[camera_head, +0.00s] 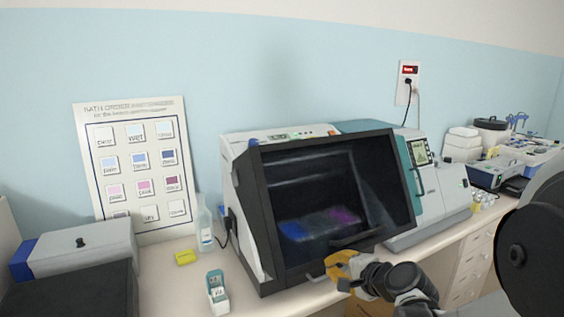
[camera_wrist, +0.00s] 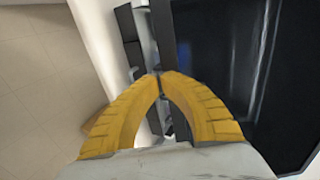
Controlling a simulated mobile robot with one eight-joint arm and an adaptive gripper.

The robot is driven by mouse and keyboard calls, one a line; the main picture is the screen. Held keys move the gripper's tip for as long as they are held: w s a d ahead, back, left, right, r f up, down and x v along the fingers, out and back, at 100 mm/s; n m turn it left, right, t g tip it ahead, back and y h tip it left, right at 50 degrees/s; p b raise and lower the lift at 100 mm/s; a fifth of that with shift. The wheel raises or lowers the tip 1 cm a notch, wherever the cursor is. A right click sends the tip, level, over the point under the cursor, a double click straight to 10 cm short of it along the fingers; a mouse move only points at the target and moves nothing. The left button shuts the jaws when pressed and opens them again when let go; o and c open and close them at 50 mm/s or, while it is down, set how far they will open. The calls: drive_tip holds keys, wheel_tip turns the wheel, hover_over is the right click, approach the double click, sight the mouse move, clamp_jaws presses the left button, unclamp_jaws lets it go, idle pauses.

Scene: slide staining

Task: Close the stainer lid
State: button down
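The stainer (camera_head: 243,213) stands on the bench with its dark, see-through lid (camera_head: 290,180) over its front. The lid is low, with its bottom edge near the bench front; I cannot tell whether it is fully seated. Blue and purple patches show through it. A pale handle (camera_head: 317,278) sits on the lid's lower edge. My gripper (camera_head: 340,272) is at this handle, its yellow fingers brought together. In the wrist view the fingertips (camera_wrist: 161,75) meet at the handle bar, beside the dark lid (camera_wrist: 225,75). The fingers partly hide the handle.
A small teal-and-white box (camera_head: 217,293), a yellow block (camera_head: 186,257) and a clear bottle (camera_head: 204,226) stand left of the stainer. A teal-and-white machine (camera_head: 440,195) stands close on its right. Drawers (camera_head: 470,262) lie below the bench at right. Open floor (camera_wrist: 40,90) shows in the wrist view.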

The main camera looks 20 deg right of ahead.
drive_tip(key=w+f+b, duration=0.3)
drive_tip(key=w+f, duration=0.1)
drive_tip(key=w+f+b, duration=0.4)
drive_tip(key=f, duration=0.1)
drive_tip(key=w+a+f+b, duration=0.1)
drive_tip(key=w+f+b, duration=0.3)
drive_tip(key=shift+w+f, duration=0.35)
drive_tip(key=shift+w+a+f+b, duration=0.1)
drive_tip(key=shift+w+b, duration=0.25)
drive_tip(key=shift+w, duration=0.1)
drive_tip(key=shift+w, duration=0.15)
